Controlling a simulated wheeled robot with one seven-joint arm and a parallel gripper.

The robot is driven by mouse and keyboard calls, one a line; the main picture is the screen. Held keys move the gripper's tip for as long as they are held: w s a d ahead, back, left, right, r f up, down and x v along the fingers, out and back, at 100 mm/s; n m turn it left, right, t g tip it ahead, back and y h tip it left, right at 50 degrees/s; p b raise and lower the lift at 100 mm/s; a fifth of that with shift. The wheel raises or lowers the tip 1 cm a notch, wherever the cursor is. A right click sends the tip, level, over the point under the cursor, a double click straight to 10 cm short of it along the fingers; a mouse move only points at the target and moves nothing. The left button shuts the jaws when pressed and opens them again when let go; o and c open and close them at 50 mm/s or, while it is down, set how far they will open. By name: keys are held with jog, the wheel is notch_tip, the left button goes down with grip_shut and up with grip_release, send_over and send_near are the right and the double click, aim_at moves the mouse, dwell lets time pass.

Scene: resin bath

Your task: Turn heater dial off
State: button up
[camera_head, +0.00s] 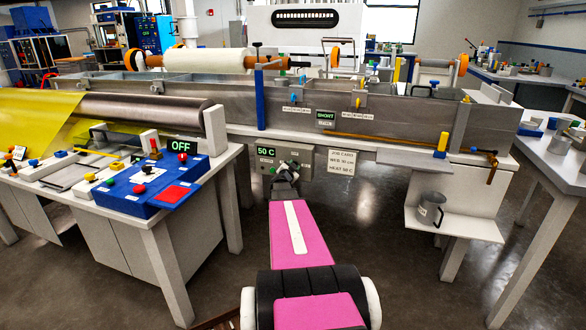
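The heater control box (304,158) is a small grey-green panel on the front of the long metal bath (340,108). Its lit display (265,152) reads 50 C. My gripper (286,171) is at the lower part of this box, at the end of my pink arm. The heater dial cannot be made out; my gripper covers that part of the panel. Small coloured spots show on the box near my gripper. The fingers are too small and dark to tell whether they are open, shut or touching the dial.
A white job card (341,161) reading HEAT 50 C hangs right of the box. A blue control panel (150,184) with an OFF display (183,146) stands on the left table. A grey mug (430,210) sits on a low shelf at right. Floor between the tables is clear.

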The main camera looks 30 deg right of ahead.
jog(key=n, duration=2.4)
jog(key=shift+f+n, duration=0.1)
jog(key=shift+n, duration=0.3)
jog(key=o, duration=0.9)
jog(key=shift+o, duration=0.2)
jog(key=shift+a, duration=0.1)
